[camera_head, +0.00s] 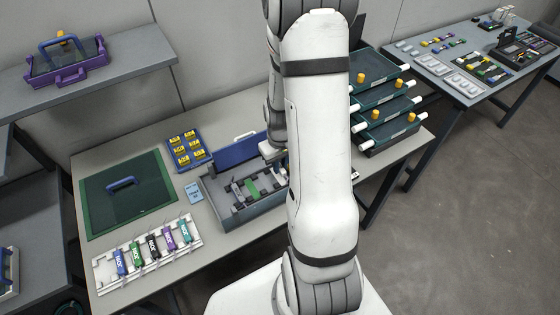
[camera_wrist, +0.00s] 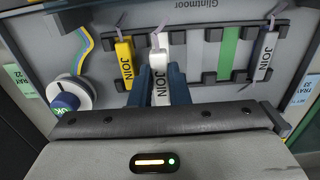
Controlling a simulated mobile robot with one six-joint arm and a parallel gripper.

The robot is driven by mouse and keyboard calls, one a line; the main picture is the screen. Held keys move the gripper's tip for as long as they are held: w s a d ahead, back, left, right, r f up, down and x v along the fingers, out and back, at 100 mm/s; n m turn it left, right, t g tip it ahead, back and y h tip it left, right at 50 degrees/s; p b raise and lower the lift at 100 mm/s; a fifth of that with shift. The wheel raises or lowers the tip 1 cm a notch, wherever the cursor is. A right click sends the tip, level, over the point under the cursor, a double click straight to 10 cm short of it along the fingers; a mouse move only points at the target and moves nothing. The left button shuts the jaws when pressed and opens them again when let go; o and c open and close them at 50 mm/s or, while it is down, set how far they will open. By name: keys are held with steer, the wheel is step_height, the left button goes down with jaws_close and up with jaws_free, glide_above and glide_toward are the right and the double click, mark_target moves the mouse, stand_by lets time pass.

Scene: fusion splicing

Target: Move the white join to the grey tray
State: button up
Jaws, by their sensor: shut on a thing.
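In the wrist view, my gripper (camera_wrist: 158,92) is shut on the white join (camera_wrist: 159,64), with one dark blue finger on each side of it. The join carries the word JOIN and a pale thread at its far end. A yellow join (camera_wrist: 125,62) is to its left and a grey join (camera_wrist: 265,56) to its right, in dark holders. Whether the white join is clear of its holder I cannot tell. In the head view, the open grey tray (camera_head: 241,222) with a blue lid lies beneath my arm, which hides its right part and my fingertips.
A green strip (camera_wrist: 228,55) lies between the holders. A white reel (camera_wrist: 72,94) with coloured fibres is at left. Stacked green trays (camera_head: 375,98) stand right of my arm.

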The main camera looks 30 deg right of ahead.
steer(key=shift+f+b, duration=0.65)
steer(key=shift+f, duration=0.6)
steer(key=shift+s+f, duration=0.1)
steer(key=shift+f, duration=0.05)
steer(key=shift+f+b, duration=0.3)
steer(key=shift+b, duration=0.25)
steer(key=shift+f, duration=0.25)
steer(key=o, duration=0.8)
steer(key=shift+r, duration=0.1)
steer(key=shift+o, duration=0.2)
steer(key=shift+r, duration=0.1)
